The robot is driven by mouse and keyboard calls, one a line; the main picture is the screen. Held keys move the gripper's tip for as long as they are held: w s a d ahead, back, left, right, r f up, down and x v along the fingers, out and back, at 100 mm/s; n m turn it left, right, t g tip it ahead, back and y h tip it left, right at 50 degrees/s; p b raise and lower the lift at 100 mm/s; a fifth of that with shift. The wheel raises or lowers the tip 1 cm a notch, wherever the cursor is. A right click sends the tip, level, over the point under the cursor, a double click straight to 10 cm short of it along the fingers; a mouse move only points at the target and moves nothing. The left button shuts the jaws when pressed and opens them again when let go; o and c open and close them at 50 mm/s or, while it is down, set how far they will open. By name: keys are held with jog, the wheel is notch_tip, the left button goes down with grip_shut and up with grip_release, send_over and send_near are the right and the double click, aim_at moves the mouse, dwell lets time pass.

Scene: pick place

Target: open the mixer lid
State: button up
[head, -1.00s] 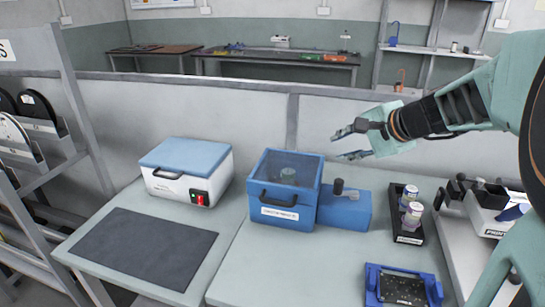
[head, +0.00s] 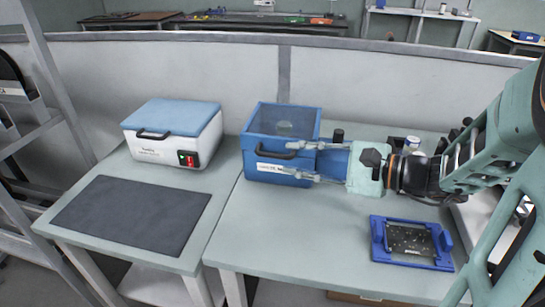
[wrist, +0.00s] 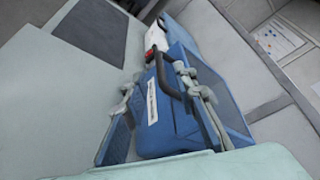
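A dark handle (head: 277,154) runs along the front upper edge and also shows in the wrist view (wrist: 167,78). My gripper (head: 288,159) comes from the right, with its fingers spread at the mixer's front, one near handle height and one lower. In the wrist view, the fingers (wrist: 155,82) stand either side of the labelled front and handle. I cannot tell whether either finger touches it. My gripper holds nothing.
A white machine with a blue lid (head: 172,130) stands left of the mixer, beyond a dark mat (head: 135,218). A blue tray (head: 376,242) lies at the front right. A cup (head: 411,144) stands behind my wrist. The table front centre is clear.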

aim_at(278, 156)
jog(key=b+x, duration=0.1)
jog(key=x, duration=0.5)
jog(key=shift+w+a, duration=0.25)
jog(key=shift+a, duration=0.1)
jog(key=shift+f, duration=0.1)
grip_shut()
